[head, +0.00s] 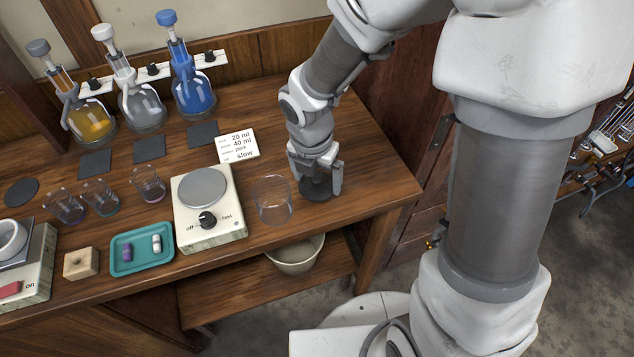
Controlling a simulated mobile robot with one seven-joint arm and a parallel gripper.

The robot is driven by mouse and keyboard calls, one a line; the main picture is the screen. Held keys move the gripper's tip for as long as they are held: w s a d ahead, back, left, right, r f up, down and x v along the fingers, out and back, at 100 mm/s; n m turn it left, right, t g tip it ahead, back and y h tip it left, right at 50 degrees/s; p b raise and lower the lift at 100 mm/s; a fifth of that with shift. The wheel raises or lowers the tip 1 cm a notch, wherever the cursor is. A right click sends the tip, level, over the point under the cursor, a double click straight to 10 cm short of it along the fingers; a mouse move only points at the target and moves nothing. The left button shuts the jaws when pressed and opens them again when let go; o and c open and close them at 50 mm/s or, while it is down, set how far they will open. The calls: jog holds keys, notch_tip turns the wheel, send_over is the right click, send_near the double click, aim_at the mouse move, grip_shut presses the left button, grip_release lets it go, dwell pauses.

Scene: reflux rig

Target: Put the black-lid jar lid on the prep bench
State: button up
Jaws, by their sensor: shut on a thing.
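My gripper (316,184) points down near the right end of the wooden prep bench (375,185). It is shut on the black jar lid (317,194), a dark round disc partly hidden by the fingers. The lid is at or just above the bench top; I cannot tell whether it touches. The clear glass jar (273,201) stands open and upright just left of my gripper, apart from the lid.
A hot plate with a dial (209,209) stands left of the jar. A white note card (237,146) lies behind it. A teal tray (142,249), several small beakers and three flasks (192,90) are farther left. Bare bench lies right of my gripper.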

aim_at(318, 187)
jog(key=shift+f+b, duration=0.3)
jog(key=shift+f, duration=1.05)
jog(key=shift+f, duration=0.15)
jog(key=o, duration=1)
